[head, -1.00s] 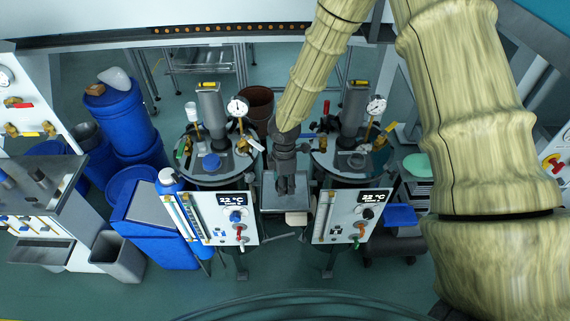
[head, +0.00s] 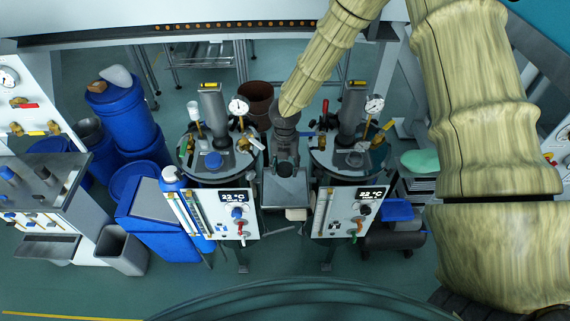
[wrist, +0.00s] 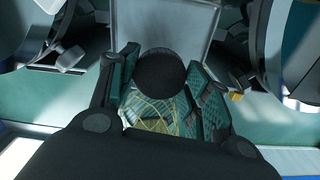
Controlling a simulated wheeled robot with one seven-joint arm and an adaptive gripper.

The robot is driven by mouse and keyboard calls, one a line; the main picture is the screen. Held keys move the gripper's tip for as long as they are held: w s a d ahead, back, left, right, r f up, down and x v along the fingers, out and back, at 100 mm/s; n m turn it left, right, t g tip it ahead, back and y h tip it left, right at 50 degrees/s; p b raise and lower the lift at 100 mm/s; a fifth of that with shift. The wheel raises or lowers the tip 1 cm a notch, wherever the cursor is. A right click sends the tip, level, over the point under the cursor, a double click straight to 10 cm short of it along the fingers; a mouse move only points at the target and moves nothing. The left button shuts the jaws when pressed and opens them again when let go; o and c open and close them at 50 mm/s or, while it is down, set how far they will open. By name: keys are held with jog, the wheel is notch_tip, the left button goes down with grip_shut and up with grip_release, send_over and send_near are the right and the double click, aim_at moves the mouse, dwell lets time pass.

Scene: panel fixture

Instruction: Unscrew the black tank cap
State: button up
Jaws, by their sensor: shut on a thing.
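My gripper (head: 285,167) hangs between the two tanks, over the back part of a grey tray. In the wrist view its fingers (wrist: 165,88) are closed around a round black cap (wrist: 160,68). The cap is off any lid and shows against the grey tray (wrist: 165,15) and the floor. The right tank (head: 333,166) has a small round fitting on its lid (head: 355,160), too small to tell if it is a bare opening. The left tank (head: 186,168) carries a blue cap (head: 213,160). In the head view the gripper hides the cap it holds.
The grey tray (head: 287,190) stands between the tanks, its front surface bare. Gauges (head: 238,106) and (head: 374,104), valves and grey cylinders rise from both lids. Control panels (head: 226,213) front the tanks. Blue barrels (head: 125,110) stand at left; a brown bin (head: 257,98) stands behind.

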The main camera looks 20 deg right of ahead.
jog(key=shift+f+b, duration=3.15)
jog(key=shift+f, duration=0.35)
jog(key=o, duration=1.2)
jog(key=shift+c, duration=0.2)
jog(key=shift+r, duration=0.1)
notch_tip(320, 180, up, 12)
jog(key=shift+f, duration=0.1)
